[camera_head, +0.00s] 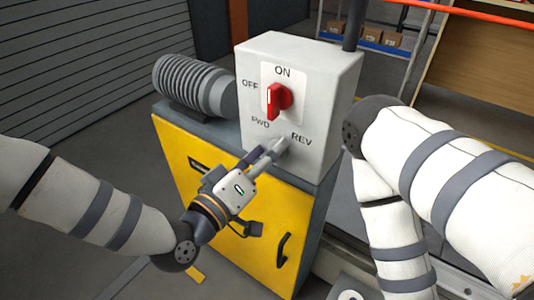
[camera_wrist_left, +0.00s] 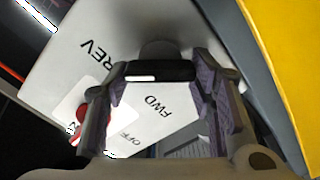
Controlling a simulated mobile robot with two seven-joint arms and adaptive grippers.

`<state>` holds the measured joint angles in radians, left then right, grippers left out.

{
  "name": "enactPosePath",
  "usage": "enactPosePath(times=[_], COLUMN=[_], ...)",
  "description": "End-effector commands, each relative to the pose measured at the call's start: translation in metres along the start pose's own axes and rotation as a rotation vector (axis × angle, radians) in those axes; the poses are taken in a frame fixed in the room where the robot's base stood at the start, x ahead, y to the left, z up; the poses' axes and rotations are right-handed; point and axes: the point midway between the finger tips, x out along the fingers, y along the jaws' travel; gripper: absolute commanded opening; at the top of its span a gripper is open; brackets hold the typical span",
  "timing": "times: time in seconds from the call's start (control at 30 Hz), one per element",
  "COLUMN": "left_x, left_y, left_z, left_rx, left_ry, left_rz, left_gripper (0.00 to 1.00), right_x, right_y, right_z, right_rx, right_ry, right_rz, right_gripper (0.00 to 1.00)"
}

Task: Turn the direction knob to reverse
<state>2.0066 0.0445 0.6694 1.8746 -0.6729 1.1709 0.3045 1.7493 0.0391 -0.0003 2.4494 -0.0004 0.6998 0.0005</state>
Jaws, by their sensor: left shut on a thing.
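The direction knob (camera_wrist_left: 158,72) is a dark bar with a white line along its left part in the left wrist view. It sits on the grey control box (camera_head: 318,88) near the FWD and REV labels. My left gripper (camera_head: 273,150) reaches the lower front of the box, and its fingers (camera_wrist_left: 160,85) are shut on the knob from both sides. In the head view the fingers hide most of the knob. The REV label (camera_head: 302,138) shows just right of the fingers. My right arm enters from the right; its gripper is out of view.
A red rotary switch (camera_head: 279,101) with ON and OFF labels sits above on the same box, its handle upright. A ribbed grey motor (camera_head: 192,84) lies left of the box. The yellow cabinet (camera_head: 270,213) below has a black handle (camera_head: 283,250).

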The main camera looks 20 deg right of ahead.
Motion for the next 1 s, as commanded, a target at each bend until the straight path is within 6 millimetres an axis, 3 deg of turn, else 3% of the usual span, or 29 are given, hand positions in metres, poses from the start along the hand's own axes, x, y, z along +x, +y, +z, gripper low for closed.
enactPosePath(times=[0.03, 0.1, 0.47, 0.8, 1.0], left_x=[0.0, 0.0, -0.007, -0.092, -0.118], left_y=[0.0, 0.0, -0.001, -0.001, 0.0], left_z=[0.0, 0.0, 0.0, 0.0, 0.0], left_rx=[0.003, 0.002, 0.0, -0.001, 0.001], left_ry=[0.0, -0.001, -0.001, -0.001, 0.0], left_rz=[0.0, 0.0, -0.001, -0.003, -0.001], left_gripper=[0.56, 0.7, 0.7, 0.7, 0.7], right_x=[0.0, 0.0, 0.0, 0.0, 0.0], right_y=[0.0, 0.0, 0.0, 0.0, 0.0], right_z=[0.0, 0.0, 0.0, 0.0, 0.0], right_rx=[0.0, 0.0, 0.0, 0.0, 0.0], right_ry=[0.0, 0.0, 0.0, 0.0, 0.0], right_rz=[0.0, 0.0, 0.0, 0.0, 0.0], right_gripper=[0.0, 0.0, 0.0, 0.0, 0.0])
